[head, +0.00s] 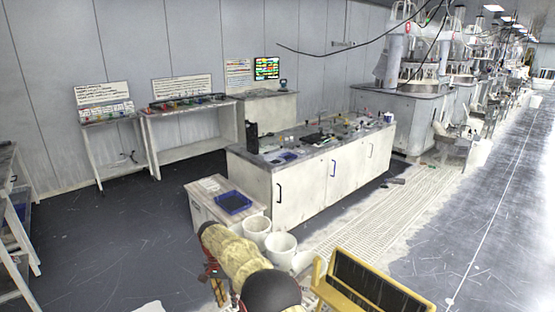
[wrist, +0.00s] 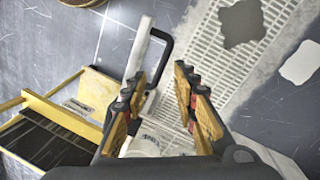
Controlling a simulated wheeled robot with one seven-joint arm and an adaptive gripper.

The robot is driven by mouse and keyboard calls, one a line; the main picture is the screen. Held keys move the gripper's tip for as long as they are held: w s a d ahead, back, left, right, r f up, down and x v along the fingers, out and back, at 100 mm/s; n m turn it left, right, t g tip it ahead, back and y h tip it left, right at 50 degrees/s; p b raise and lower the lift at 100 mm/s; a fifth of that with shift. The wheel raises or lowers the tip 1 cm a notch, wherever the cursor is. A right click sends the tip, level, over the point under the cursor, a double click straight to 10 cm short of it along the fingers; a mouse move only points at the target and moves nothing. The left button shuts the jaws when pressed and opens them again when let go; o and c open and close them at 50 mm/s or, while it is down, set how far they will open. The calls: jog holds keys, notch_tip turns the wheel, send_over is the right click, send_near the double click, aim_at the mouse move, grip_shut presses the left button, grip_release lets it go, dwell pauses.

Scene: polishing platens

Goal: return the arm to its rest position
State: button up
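My gripper (wrist: 160,76) points down over the floor in the wrist view. A pale rounded thing (wrist: 145,142) shows between the finger bases, partly hidden. In the head view my arm, with a cream cover and a dark rounded joint, is low in the centre. Orange and red parts of my gripper (head: 213,279) show at its left, mostly hidden by the arm.
White buckets (head: 281,246) stand beside my arm, near a low cabinet with a blue tray (head: 233,203). A yellow-framed rack (head: 368,286) is close on the right; it also shows in the wrist view (wrist: 52,132). A long white cabinet bench (head: 310,190) stands behind. Dark floor at left is open.

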jog(key=s+d+r+n+t, duration=0.2)
jog(key=s+d+r+t, duration=0.1)
jog(key=s+d+r, duration=1.2)
jog(key=s+d+r+n+t+y, duration=0.1)
jog(key=s+d+r+t, duration=0.3)
jog(key=s+d+r, duration=1.1)
jog(key=s+d+n, duration=0.1)
jog(key=s+d, duration=0.6)
jog(key=s, duration=0.1)
jog(key=shift+s+r+y+p, duration=0.3)
jog(key=shift+s+r, duration=0.05)
jog(key=shift+r, duration=0.05)
jog(key=shift+d, duration=0.1)
